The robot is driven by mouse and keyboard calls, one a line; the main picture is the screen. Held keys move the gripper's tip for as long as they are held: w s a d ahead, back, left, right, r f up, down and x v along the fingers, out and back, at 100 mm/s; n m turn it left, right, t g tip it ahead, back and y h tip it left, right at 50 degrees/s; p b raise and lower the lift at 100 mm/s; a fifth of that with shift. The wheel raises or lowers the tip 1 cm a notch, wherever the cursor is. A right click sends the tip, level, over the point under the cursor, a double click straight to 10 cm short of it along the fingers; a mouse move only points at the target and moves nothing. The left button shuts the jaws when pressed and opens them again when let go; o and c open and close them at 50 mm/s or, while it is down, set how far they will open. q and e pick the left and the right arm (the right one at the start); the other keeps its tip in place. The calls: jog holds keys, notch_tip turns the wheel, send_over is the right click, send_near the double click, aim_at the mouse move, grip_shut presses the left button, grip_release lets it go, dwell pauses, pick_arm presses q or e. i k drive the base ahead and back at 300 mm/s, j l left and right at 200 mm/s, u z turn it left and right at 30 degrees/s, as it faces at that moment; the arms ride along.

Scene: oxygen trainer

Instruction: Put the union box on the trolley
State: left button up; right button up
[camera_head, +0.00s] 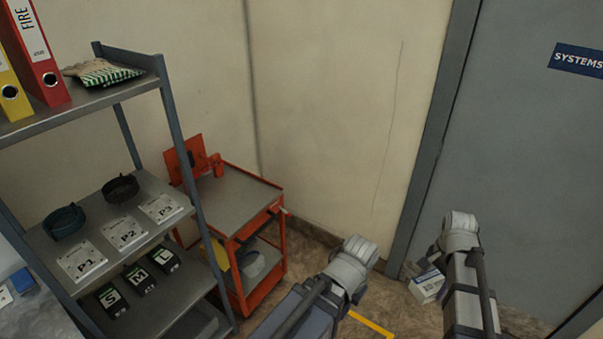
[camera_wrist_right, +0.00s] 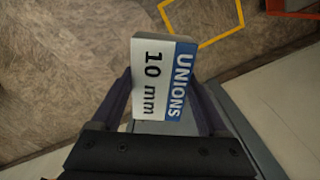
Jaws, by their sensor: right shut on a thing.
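The union box (camera_wrist_right: 150,85) is a small white and blue carton marked "UNIONS 10 mm". My right gripper (camera_wrist_right: 163,105) is shut on it, with one finger on each side. The box also shows in the head view (camera_head: 428,286), low at the right, partly behind my right arm, in front of the grey door. The trolley (camera_head: 236,205) is orange with a grey top, left of centre against the wall, well to the left of the box. Its top looks bare apart from an orange upright part at the back left.
A grey shelf rack (camera_head: 185,190) stands left of the trolley, with binders, rings, P1 to P3 plates and S, M, L boxes. A yellow floor outline (camera_wrist_right: 203,42) lies near the box. A grey door (camera_head: 520,150) is at the right.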

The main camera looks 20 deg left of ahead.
aim_at(227, 212)
jog(key=i+l+u, duration=0.1)
jog(key=i+u, duration=0.2)
jog(key=i, duration=1.25)
jog(key=i+l+u, duration=0.25)
jog(key=i+u, duration=0.3)
jog(key=u, duration=0.45)
jog(key=i+u, duration=0.15)
jog(key=u, duration=0.7)
jog(key=i+l+u, duration=0.1)
jog(key=u, duration=0.3)
jog(key=l+u, duration=0.1)
jog(key=u, duration=0.35)
jog(key=i+l, duration=0.05)
